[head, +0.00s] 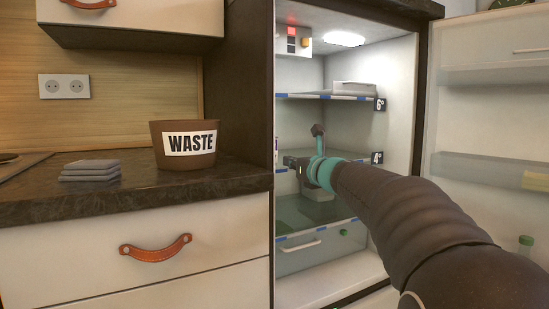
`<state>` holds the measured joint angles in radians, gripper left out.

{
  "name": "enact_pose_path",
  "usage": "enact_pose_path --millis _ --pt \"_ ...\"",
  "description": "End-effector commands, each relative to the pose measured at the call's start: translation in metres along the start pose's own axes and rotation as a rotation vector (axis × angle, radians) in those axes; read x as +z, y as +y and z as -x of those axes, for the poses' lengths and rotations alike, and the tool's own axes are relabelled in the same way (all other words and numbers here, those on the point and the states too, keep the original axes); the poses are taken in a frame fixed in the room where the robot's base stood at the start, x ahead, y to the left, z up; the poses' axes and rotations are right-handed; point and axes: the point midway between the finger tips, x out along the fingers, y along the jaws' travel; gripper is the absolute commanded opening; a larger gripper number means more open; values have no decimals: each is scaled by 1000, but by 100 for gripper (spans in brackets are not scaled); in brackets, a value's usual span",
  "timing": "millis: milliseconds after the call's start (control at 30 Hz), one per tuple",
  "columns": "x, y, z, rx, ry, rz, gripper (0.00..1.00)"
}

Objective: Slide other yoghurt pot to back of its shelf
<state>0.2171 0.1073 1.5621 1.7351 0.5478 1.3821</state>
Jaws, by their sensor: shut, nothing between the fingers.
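My arm reaches from the lower right into the open fridge. My gripper (290,162) is shut and empty, at the height of the middle shelf marked 4°, near the fridge's left side. My teal wrist and the arm hide much of that shelf. A pale grey shape (320,195) shows just below my wrist; I cannot tell whether it is a yoghurt pot. No yoghurt pot can be made out for certain.
The fridge's upper shelf (322,97) holds a pale box (354,88). A clear drawer (310,252) sits lower down. The open fridge door (485,110) stands at right. A WASTE bin (184,146) and folded grey cloths (90,171) are on the counter at left.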

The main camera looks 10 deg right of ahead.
Motion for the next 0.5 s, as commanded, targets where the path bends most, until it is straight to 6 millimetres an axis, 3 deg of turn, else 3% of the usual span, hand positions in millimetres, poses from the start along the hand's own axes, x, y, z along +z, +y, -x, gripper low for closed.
enact_pose_path --millis 200,500 --pt "-1 1 -44 3 2 1 0" --pt "0 1 -88 2 1 3 0"
